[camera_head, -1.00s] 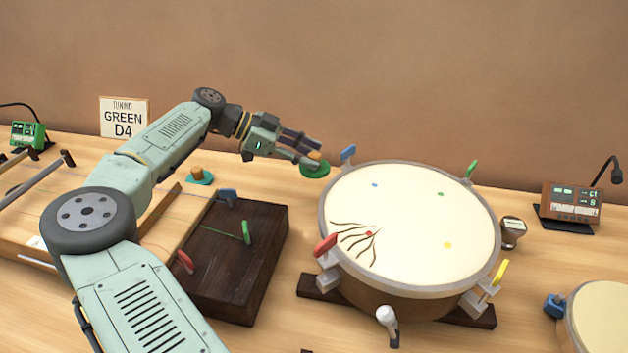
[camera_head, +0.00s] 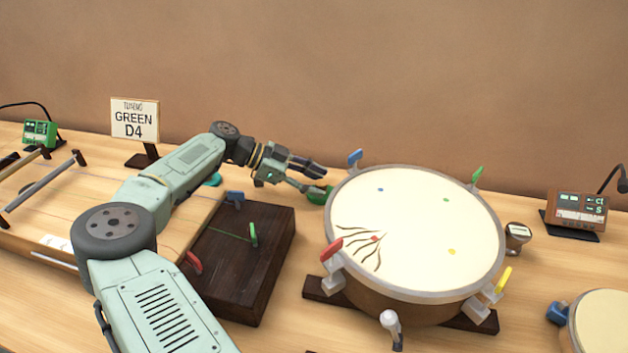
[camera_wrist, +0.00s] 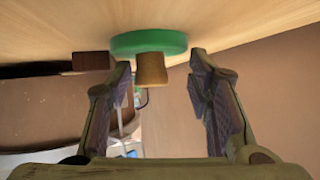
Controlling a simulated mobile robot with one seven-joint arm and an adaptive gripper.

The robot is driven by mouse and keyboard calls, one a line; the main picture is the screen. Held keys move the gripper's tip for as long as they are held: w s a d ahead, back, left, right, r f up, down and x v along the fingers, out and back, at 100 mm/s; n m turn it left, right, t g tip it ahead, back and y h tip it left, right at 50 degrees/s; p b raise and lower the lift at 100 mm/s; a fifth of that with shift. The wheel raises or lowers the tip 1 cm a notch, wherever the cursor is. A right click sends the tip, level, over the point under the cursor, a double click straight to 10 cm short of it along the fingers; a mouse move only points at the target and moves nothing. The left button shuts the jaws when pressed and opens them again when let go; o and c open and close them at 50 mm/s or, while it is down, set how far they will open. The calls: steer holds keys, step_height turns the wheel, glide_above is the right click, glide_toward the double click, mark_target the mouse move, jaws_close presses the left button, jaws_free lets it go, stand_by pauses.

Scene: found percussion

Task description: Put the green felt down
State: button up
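The green felt (camera_head: 317,196) is a round green pad on the light wood table, just left of the large drum (camera_head: 415,235). In the wrist view the green felt (camera_wrist: 150,43) lies against the table surface, with its tan wooden knob (camera_wrist: 151,69) pointing toward my gripper. My gripper (camera_head: 318,184) is beside the felt, partly covering it in the head view. In the wrist view my gripper (camera_wrist: 165,66) has its fingers spread apart. The knob is between the fingertips, with a visible gap on the right side.
A dark wooden block (camera_head: 245,270) with coloured pegs stands left of the drum. A teal felt (camera_head: 212,180) shows partly behind my arm. The GREEN D4 sign (camera_head: 134,120) and a green meter (camera_head: 40,134) stand at the back left. A brown meter (camera_head: 577,207) is right.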

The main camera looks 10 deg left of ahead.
steer(key=shift+o, duration=1.1)
steer(key=b+v, duration=0.2)
steer(key=v, duration=0.8)
steer(key=shift+a+r, duration=0.2)
steer(key=shift+a, duration=0.1)
steer(key=shift+s+a+r, duration=0.15)
steer(key=shift+a+r, duration=0.2)
steer(key=shift+a, duration=0.2)
